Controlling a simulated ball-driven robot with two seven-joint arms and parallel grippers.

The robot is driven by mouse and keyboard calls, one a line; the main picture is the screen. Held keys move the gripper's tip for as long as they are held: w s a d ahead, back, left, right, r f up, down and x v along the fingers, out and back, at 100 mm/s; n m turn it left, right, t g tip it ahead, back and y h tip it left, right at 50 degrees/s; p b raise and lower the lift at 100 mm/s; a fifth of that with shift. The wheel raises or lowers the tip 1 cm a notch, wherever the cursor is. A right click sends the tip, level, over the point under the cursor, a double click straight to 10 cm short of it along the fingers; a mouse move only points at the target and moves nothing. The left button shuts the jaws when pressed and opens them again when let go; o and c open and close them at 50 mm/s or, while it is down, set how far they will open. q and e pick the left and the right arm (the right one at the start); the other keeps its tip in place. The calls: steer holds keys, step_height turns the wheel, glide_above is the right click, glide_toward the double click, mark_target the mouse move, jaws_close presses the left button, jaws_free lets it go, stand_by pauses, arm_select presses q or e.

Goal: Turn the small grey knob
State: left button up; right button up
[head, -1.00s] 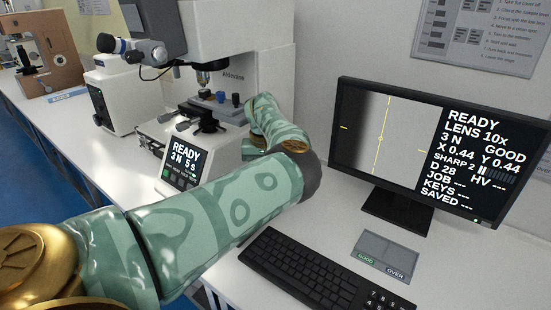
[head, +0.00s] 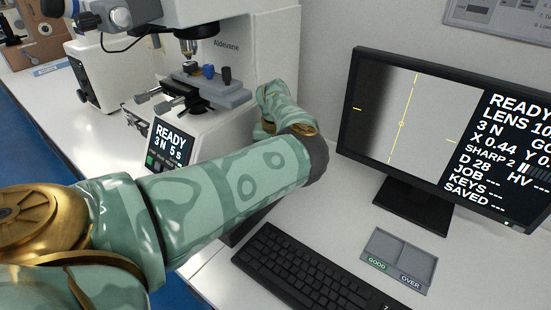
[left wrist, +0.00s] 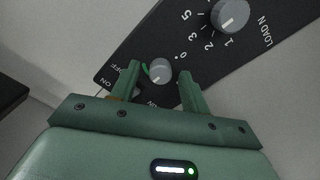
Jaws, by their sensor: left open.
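The small grey knob (left wrist: 160,71) is on a black panel in the left wrist view, with a pale mark on its face and a green arc beside it. ON and OFF lettering is close by. My left gripper (left wrist: 158,75) is open, its two green fingers on either side of this knob with gaps visible; I cannot tell whether they touch it. In the head view my left arm reaches to the tester's side, and its gripper and the knob are hidden. My right gripper is not in view.
A larger LOAD N knob (left wrist: 232,15) is on the same panel. The white hardness tester (head: 262,65) has a READY screen (head: 170,147). A monitor (head: 420,130), keyboard (head: 300,272) and GOOD/OVER tray (head: 400,258) are to the right.

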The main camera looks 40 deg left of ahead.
arm_select(q)
steer(key=shift+f, duration=0.2)
steer(key=c, duration=1)
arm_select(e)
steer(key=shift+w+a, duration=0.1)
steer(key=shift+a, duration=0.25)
